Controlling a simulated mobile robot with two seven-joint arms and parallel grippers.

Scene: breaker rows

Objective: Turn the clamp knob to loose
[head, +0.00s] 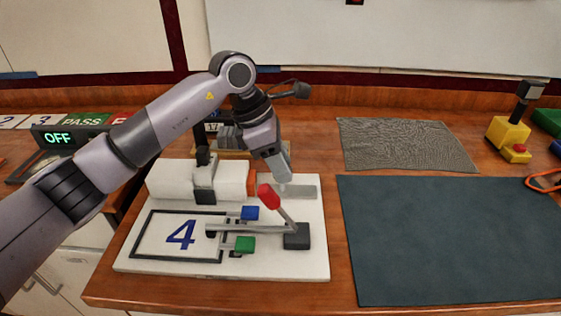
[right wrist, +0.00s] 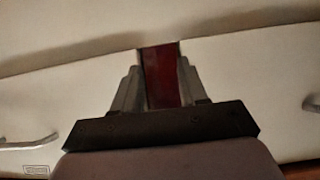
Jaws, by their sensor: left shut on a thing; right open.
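A white board (head: 170,262) on the wooden bench carries a white block (head: 170,178), a grey plate (head: 302,192) and a lever with a red grip (head: 268,196). My left gripper (head: 285,184) points down at the left end of the grey plate, just behind the red grip. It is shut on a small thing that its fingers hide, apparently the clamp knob. The knob's setting cannot be read. My right gripper (right wrist: 160,82) is open and empty in the right wrist view, away from the board, facing pale panels with a dark red strip.
On the board are a blue block (head: 250,213), a green block (head: 245,244) and a frame marked 4 (head: 181,235). A dark mat (head: 450,240) and a grey textured sheet (head: 405,145) lie to the right. A yellow device (head: 509,133) stands at far right. An OFF display (head: 57,138) is at left.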

